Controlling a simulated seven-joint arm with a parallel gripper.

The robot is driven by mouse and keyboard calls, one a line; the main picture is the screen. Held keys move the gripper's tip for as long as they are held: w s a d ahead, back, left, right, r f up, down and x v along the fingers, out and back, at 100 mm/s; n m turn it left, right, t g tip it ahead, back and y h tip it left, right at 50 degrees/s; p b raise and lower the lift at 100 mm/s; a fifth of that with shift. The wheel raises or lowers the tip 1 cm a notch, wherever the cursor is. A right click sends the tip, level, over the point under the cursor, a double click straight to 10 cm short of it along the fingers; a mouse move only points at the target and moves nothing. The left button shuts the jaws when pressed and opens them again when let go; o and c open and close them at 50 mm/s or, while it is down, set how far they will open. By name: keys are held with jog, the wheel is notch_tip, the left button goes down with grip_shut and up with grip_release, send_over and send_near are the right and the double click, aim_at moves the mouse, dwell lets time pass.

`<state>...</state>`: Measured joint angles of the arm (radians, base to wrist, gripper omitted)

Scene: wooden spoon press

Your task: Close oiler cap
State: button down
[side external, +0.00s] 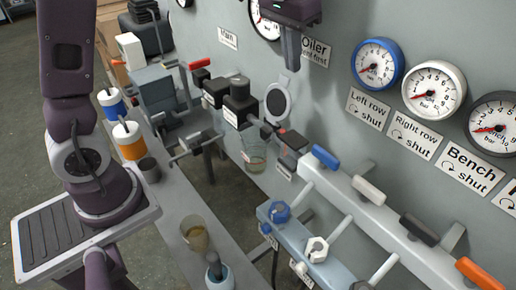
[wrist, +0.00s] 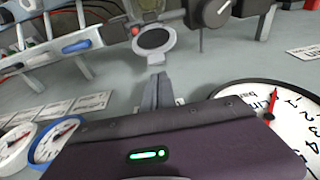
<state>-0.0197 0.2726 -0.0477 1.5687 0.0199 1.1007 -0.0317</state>
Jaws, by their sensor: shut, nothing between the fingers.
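The oiler cap (side external: 278,101) is a round dark disc with a pale grey rim. It stands tilted up near the wall, raised off the dark fittings below it. It also shows in the wrist view (wrist: 154,39), just beyond my fingertips. My gripper (side external: 291,63) is shut and empty, above the cap and close to the wall label reading "Oiler". In the wrist view my gripper (wrist: 158,78) points at the cap's lower rim with a small apparent gap. I cannot tell whether they touch. A glass cup (side external: 254,156) hangs below the fittings.
Dark square blocks (side external: 239,101) with knobs stand left of the cap. A pale rail with coloured levers (side external: 325,157) runs to the right. Several gauges (side external: 377,64) line the wall, and a large dial (wrist: 285,120) is close to my gripper.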

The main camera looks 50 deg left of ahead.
jog(key=shift+f, duration=0.1)
dwell(0.5)
notch_tip(320, 180, down, 4)
jog(key=shift+f, duration=0.15)
dwell(0.5)
jog(key=shift+s, duration=0.15)
jog(key=shift+s+f, duration=0.1)
jog(key=shift+s, duration=2.9)
notch_tip(320, 180, up, 9)
send_over(287, 80)
jog(key=s+a, duration=0.1)
jog(key=s, duration=0.3)
jog(key=shift+s+f, duration=0.1)
jog(key=shift+f, duration=0.05)
